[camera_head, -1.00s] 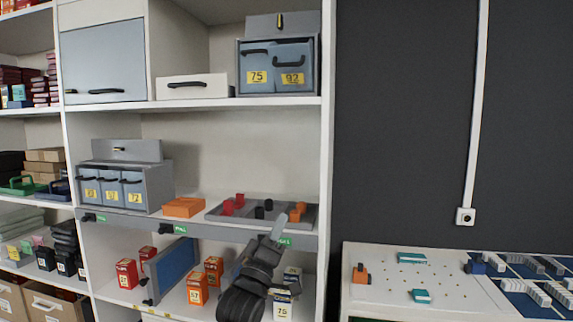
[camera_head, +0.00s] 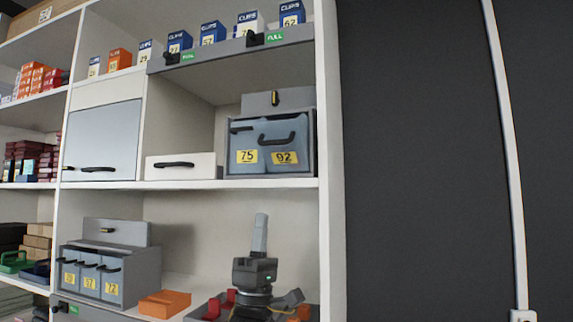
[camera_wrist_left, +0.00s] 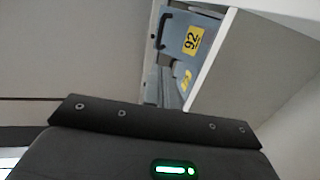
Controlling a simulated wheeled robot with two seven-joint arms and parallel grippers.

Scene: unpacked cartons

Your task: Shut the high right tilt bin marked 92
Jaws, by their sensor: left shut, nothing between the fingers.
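The tilt bin marked 92 (camera_head: 283,146) is the right one of two grey-blue bins in a grey case (camera_head: 231,125) on the high right shelf. Its front leans out of the case, further than its neighbour marked 75 (camera_head: 245,148), and a black handle runs across its top. Bin 92 also shows in the left wrist view (camera_wrist_left: 176,32), turned on its side, with its yellow label. My left gripper (camera_head: 260,219) points up below that shelf, in front of the lower bay, apart from the bin. Its fingers are shut and empty. My right gripper is out of view.
The shelf board (camera_head: 200,185) lies between my left gripper and the case. A white drawer (camera_head: 180,167) stands left of the case. A second case with several bins (camera_head: 120,265) and an orange box (camera_head: 164,304) are lower left. The dark wall (camera_head: 430,160) is bare.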

